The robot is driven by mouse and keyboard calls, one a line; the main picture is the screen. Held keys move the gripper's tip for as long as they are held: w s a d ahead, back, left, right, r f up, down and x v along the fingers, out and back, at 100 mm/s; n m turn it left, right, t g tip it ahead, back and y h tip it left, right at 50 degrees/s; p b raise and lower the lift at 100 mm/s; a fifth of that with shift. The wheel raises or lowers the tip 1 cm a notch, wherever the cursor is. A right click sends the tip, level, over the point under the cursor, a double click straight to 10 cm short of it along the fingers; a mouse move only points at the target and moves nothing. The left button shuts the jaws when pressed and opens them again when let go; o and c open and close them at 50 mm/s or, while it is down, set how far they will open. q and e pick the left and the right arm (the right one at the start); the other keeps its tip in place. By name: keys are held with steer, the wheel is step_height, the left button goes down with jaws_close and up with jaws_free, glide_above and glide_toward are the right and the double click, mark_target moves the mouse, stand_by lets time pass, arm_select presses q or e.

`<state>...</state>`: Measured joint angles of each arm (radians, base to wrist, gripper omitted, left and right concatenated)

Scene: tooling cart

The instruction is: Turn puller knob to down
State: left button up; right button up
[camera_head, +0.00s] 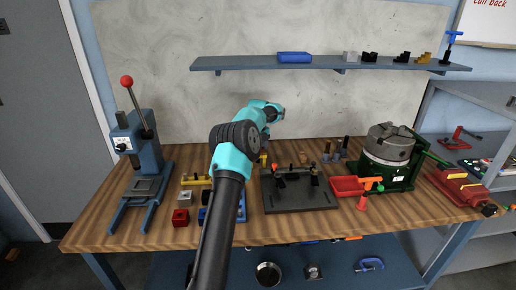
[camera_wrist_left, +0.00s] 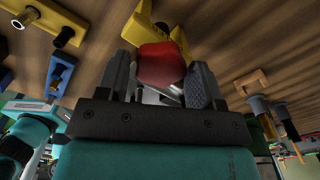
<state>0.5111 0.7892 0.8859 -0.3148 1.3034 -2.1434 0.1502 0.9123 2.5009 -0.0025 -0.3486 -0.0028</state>
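In the left wrist view, a red knob (camera_wrist_left: 161,63) sits between the two fingers of my left gripper (camera_wrist_left: 160,85). Each finger lies close along one side of the knob; I cannot tell whether both press on it. A yellow body (camera_wrist_left: 143,28), apparently the puller, lies just beyond the knob, with a pale metal part below the knob. In the head view, a yellow piece (camera_head: 194,180) shows left of my arm, and a small yellow part (camera_head: 263,159) shows right of it. My left arm hides the gripper and knob there. My right gripper is not in view.
An arbor press (camera_head: 143,150) stands on the left of the wooden bench (camera_head: 110,222). A black fixture plate (camera_head: 300,196) is right of my arm. A red tray (camera_head: 347,186) and green-based chuck (camera_head: 388,145) stand farther right. A blue shelf (camera_head: 230,63) hangs above.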

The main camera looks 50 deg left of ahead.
arm_select(q)
steer(key=c, duration=0.6)
steer(key=shift+n, duration=0.5)
steer(key=shift+c, duration=0.2)
